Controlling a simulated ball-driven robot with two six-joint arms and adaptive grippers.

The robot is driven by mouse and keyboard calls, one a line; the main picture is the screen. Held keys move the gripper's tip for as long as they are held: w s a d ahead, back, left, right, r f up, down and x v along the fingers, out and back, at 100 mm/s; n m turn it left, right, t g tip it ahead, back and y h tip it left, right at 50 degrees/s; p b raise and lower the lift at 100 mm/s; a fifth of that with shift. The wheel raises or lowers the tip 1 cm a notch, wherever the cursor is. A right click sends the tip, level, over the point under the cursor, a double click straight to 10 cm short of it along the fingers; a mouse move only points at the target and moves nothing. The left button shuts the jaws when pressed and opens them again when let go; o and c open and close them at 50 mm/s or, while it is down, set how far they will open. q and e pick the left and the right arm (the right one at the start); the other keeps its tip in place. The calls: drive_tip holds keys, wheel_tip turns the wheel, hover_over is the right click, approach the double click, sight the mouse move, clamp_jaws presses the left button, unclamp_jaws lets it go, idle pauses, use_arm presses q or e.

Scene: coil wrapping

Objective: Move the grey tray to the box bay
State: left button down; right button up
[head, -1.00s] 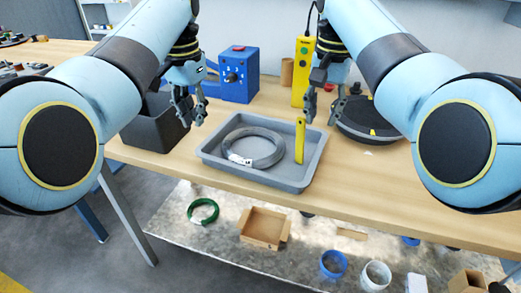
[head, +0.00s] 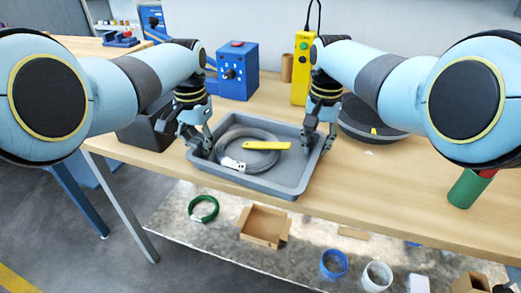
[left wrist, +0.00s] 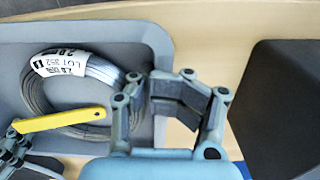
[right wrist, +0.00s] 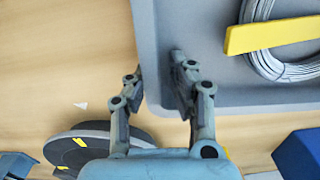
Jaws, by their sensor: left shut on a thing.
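The grey tray (head: 288,190) rests on the wooden table. It holds a grey wire coil (head: 228,147) with a white label. A yellow strip-like tool (head: 265,145) lies across the coil. My left gripper (head: 197,147) is shut on the tray's left wall; in the left wrist view, the fingers (left wrist: 168,95) sit either side of that wall. My right gripper (head: 318,140) straddles the tray's right wall. In the right wrist view, its fingers (right wrist: 158,75) are apart with a gap around the wall. I cannot make out which place is the box bay.
A blue control box (head: 238,70) and yellow pendant (head: 302,68) are behind. A green cylinder (head: 468,188) is near the right edge. A cardboard box (head: 264,226) sits below.

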use_arm(q)
drive_tip(key=shift+f, duration=0.1)
use_arm(e)
clamp_jaws()
use_arm(q)
drive_tip(key=shift+w+r, duration=0.1)
drive_tip(key=shift+r, duration=0.1)
use_arm(e)
drive_tip(key=shift+w+d, duration=0.1)
drive_tip(key=shift+d, duration=0.05)
